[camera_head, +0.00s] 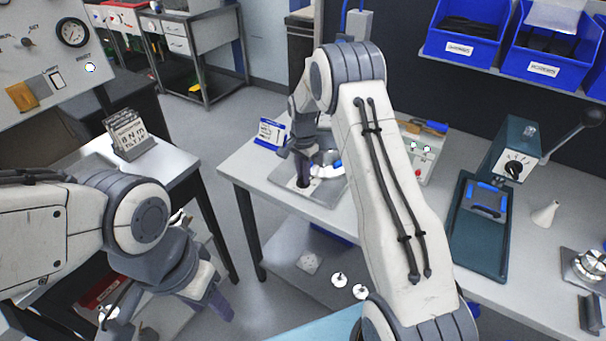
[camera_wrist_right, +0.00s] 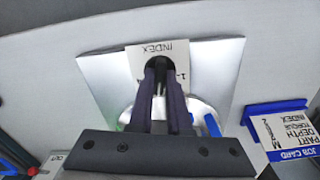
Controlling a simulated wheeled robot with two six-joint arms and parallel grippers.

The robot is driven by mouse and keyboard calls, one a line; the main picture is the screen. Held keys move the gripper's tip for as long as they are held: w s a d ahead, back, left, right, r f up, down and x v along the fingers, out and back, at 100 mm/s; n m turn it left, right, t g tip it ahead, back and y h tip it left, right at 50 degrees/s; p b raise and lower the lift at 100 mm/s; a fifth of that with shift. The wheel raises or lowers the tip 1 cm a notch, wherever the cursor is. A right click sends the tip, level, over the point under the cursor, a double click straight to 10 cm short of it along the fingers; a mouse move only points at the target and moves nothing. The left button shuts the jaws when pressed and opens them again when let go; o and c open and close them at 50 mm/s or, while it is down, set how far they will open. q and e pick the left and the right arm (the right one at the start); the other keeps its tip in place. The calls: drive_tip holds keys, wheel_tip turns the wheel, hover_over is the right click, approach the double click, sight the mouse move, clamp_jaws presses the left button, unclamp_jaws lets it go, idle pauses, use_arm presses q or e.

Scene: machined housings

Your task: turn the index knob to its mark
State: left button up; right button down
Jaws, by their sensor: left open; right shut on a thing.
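The index knob (camera_wrist_right: 149,66) is black and round in the right wrist view, on a pale plate with a white label (camera_wrist_right: 142,56) reading INDEX. My right gripper (camera_wrist_right: 160,80) is shut on it, and the fingers cover most of it. The mark on the label is partly hidden. In the head view my right gripper (camera_head: 302,166) reaches down to the plate (camera_head: 326,195) on the bench. A blue-framed job card (camera_head: 270,133) stands beside the plate; it also shows in the right wrist view (camera_wrist_right: 287,130). My left gripper (camera_head: 170,305) is open and empty at the lower left.
A silver round part with blue pieces (camera_head: 326,160) stands close to the plate. Blue bins (camera_head: 465,30), a dark green press (camera_head: 512,150) and a white cone (camera_head: 546,213) are at the right.

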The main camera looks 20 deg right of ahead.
drive_tip(key=n, duration=0.6)
drive_tip(key=shift+r+n, duration=0.1)
drive_tip(key=shift+n, duration=0.2)
idle(0.4)
drive_tip(key=c, duration=0.9)
unclamp_jaws()
drive_tip(key=shift+o, duration=0.2)
wheel_tip(320, 180, up, 10)
drive_tip(key=b, duration=0.1)
drive_tip(key=shift+r+b, duration=0.2)
drive_tip(key=shift+b, duration=0.1)
